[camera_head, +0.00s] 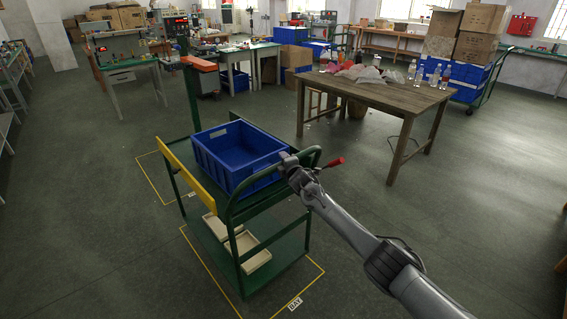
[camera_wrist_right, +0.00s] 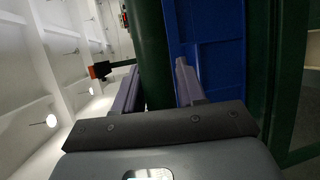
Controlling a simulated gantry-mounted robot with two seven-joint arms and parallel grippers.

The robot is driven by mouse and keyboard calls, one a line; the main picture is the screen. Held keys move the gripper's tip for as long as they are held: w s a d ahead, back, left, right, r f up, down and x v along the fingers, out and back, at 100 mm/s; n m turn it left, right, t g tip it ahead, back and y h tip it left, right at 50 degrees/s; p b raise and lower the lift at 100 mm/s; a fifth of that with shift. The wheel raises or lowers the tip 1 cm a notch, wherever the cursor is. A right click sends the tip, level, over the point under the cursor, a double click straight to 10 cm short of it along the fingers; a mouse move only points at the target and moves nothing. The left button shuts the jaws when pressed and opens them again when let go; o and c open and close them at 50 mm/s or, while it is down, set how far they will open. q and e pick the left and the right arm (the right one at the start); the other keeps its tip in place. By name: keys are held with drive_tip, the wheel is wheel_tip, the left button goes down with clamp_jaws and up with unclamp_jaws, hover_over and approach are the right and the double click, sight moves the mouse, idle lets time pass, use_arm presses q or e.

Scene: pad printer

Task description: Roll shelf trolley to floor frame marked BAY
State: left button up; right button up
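The green shelf trolley (camera_head: 232,222) stands upright mid-floor. A blue crate (camera_head: 207,163) is on its top shelf, cream trays (camera_head: 262,259) are on the lower shelf, and a yellow plate (camera_head: 190,177) runs along its left side. A yellow floor frame with a BAY label (camera_head: 295,304) shows around its near end; the trolley hides part of the frame, and its wheels are hard to make out. My right gripper (camera_head: 289,163) is at the trolley's green handle; in the right wrist view its fingers (camera_wrist_right: 155,88) close around a green tube. My left gripper is out of view.
Another yellow frame (camera_head: 150,181) lies at the trolley's far left. A wooden table (camera_head: 385,92) with bottles stands behind right. Floor at the left and lower right is clear.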

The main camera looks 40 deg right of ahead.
drive_tip(key=shift+o, duration=1.1)
drive_tip(key=shift+s, duration=0.15)
drive_tip(key=shift+s+a+r+p, duration=0.15)
drive_tip(key=shift+s+a+p, duration=0.1)
drive_tip(key=shift+s+p, duration=0.2)
drive_tip(key=p+v, duration=0.3)
drive_tip(key=v, duration=0.6)
drive_tip(key=shift+s, duration=0.25)
drive_tip(key=shift+a, duration=0.1)
